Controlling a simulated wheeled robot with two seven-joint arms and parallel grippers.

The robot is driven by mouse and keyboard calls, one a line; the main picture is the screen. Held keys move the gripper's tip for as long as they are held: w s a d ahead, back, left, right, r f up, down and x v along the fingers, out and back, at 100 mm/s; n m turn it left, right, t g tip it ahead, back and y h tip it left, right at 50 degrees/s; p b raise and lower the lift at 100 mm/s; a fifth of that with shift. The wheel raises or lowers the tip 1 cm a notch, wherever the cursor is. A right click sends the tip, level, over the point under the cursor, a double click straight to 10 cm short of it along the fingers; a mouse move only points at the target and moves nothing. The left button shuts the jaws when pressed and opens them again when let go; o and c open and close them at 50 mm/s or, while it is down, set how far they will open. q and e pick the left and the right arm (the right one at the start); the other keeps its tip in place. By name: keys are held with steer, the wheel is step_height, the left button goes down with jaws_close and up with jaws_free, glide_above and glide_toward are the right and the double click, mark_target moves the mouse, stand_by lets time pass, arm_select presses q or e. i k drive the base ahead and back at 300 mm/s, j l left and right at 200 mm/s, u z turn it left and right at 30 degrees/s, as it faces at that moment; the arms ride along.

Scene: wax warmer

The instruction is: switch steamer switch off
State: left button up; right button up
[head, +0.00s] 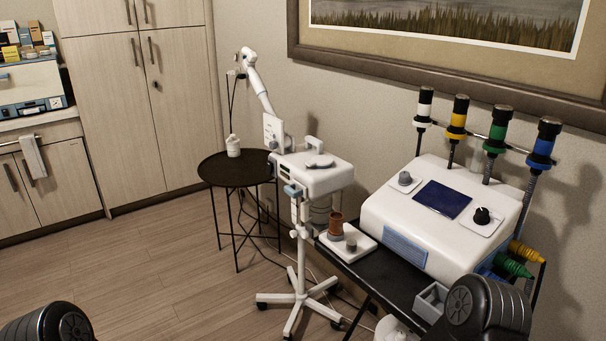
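The steamer (328,183) is a white unit on a wheeled stand, in the middle of the head view. Its jointed arm (262,90) rises up and to the left. A small light-blue part (292,190) and dark details show on its front left side. The switch is too small to make out, and I cannot tell its position. Black rounded parts of my arms show at the bottom left and bottom right corners, well apart from the steamer. Neither gripper is in view.
A round dark table (222,179) with a white bottle (233,146) stands left of the steamer. On the right, a black table (383,287) bears a large white machine (420,215) and a brown cup (336,225). The wooden floor (150,270) at front left is clear.

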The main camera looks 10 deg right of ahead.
mark_target(270, 168)
steer(key=i+j+z, duration=0.15)
steer(key=z, duration=0.5)
steer(key=i+j+z, duration=0.25)
steer(key=j, duration=0.4)
steer(key=i+j+z, duration=0.1)
steer(key=i+j, duration=0.15)
steer(key=i+j+z, duration=0.15)
steer(key=j, duration=0.3)
steer(key=i+j+z, duration=0.1)
steer(key=j, duration=0.25)
steer(key=i+j, duration=0.1)
steer(key=j, duration=0.25)
steer(key=i+j, duration=0.15)
steer(key=j, duration=0.25)
steer(key=i+j, duration=0.1)
steer(key=j, duration=0.25)
